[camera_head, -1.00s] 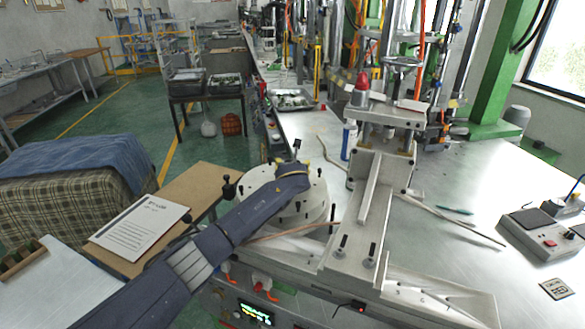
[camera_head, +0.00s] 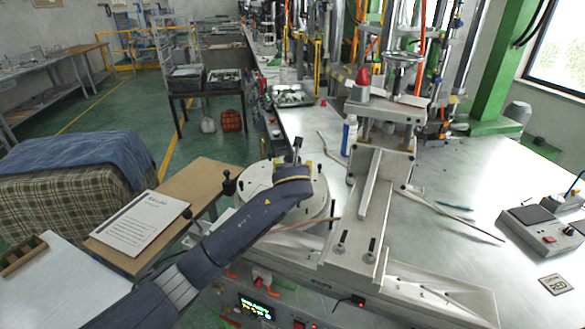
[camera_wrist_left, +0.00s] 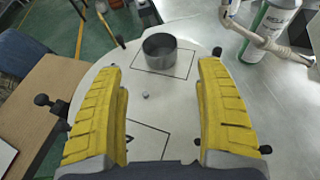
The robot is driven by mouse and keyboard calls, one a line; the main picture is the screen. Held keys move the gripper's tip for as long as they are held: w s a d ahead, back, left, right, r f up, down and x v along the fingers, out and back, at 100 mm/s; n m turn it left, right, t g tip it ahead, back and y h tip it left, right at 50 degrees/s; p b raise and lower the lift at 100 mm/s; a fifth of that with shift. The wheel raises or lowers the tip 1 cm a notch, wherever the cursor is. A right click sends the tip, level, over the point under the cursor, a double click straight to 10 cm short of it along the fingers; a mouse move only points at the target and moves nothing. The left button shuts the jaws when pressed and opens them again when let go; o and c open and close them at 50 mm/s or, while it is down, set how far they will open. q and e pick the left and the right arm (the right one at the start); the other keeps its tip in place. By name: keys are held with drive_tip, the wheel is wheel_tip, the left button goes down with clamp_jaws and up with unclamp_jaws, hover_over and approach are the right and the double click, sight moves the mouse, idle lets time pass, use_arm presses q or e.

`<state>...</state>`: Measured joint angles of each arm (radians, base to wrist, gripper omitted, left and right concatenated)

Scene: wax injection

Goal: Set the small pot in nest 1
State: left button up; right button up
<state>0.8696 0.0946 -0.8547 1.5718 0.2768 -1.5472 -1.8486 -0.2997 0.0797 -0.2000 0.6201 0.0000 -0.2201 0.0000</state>
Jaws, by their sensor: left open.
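A small dark grey pot (camera_wrist_left: 160,47), round and open-topped, stands upright on the pale round plate (camera_wrist_left: 190,75) in the left wrist view. It sits within a black rectangular outline; which nest number that is cannot be read. My left gripper (camera_wrist_left: 160,112) is open, its yellow fingers apart, with nothing between them but plate surface. The pot is beyond the fingertips. A second outline (camera_wrist_left: 148,142) lies nearer, partly hidden by my wrist. In the head view my left gripper (camera_head: 299,160) is over the round plate (camera_head: 257,182); I cannot make out the pot there. My right gripper is not in view.
Black knobs stand around the plate's rim. A metal press frame (camera_head: 360,210) rises right of the plate. A board with a paper sheet (camera_head: 140,222) lies left. The bench at right is mostly clear.

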use_arm(q)
drive_tip(key=shift+s+r, duration=0.25)
drive_tip(key=shift+s, duration=0.25)
